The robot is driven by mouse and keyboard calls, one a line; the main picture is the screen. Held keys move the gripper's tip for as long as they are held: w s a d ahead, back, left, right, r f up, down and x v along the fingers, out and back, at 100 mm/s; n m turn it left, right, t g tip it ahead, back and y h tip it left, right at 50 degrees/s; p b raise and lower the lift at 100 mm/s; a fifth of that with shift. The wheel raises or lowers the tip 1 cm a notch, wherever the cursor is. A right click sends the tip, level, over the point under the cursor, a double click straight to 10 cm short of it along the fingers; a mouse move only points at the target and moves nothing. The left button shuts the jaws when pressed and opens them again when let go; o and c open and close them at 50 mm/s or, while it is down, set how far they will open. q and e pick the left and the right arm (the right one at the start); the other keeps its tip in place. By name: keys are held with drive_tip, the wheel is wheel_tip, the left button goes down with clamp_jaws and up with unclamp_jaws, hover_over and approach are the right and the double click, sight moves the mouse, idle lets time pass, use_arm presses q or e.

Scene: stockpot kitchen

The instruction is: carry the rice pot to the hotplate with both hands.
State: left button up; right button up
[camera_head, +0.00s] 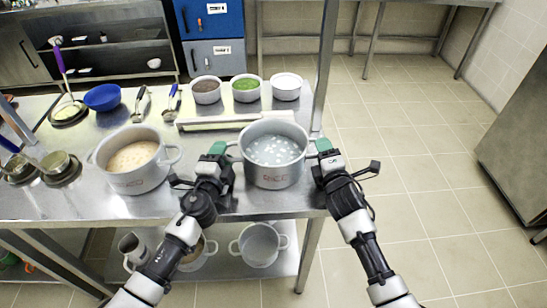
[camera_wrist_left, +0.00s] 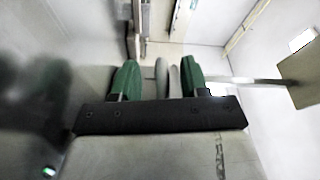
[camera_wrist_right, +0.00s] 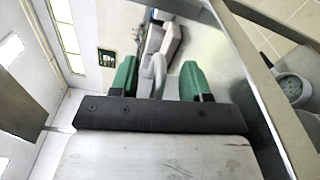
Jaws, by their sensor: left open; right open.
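The rice pot (camera_head: 274,178) is a grey metal pot marked RICE, with whitish lumps in cloudy liquid. It stands upright at the right end of the steel counter, near the front edge. My left gripper (camera_head: 217,149) is open at its left handle, and my right gripper (camera_head: 323,146) is open at its right handle. In the left wrist view a grey handle (camera_wrist_left: 162,78) lies between the open green fingers. In the right wrist view a grey handle (camera_wrist_right: 153,76) also lies between the fingers. I cannot make out a hotplate.
A second pot (camera_head: 130,176) with tan contents stands to the left on the counter (camera_head: 190,203). Several small bowls, a blue bowl (camera_head: 102,97) and ladles are behind. A pale bar (camera_head: 205,124) lies behind the rice pot. The tiled floor (camera_head: 420,150) at right is clear.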

use_arm(q)
drive_tip(key=shift+w+d+r, duration=0.15)
drive_tip(key=shift+w+d, duration=0.05)
drive_tip(key=shift+w, duration=0.5)
use_arm(e)
drive_tip(key=shift+w+a+r, duration=0.1)
drive_tip(key=shift+w, duration=0.35)
use_arm(q)
clamp_jaws()
use_arm(e)
clamp_jaws()
use_arm(q)
drive_tip(key=shift+r, duration=0.1)
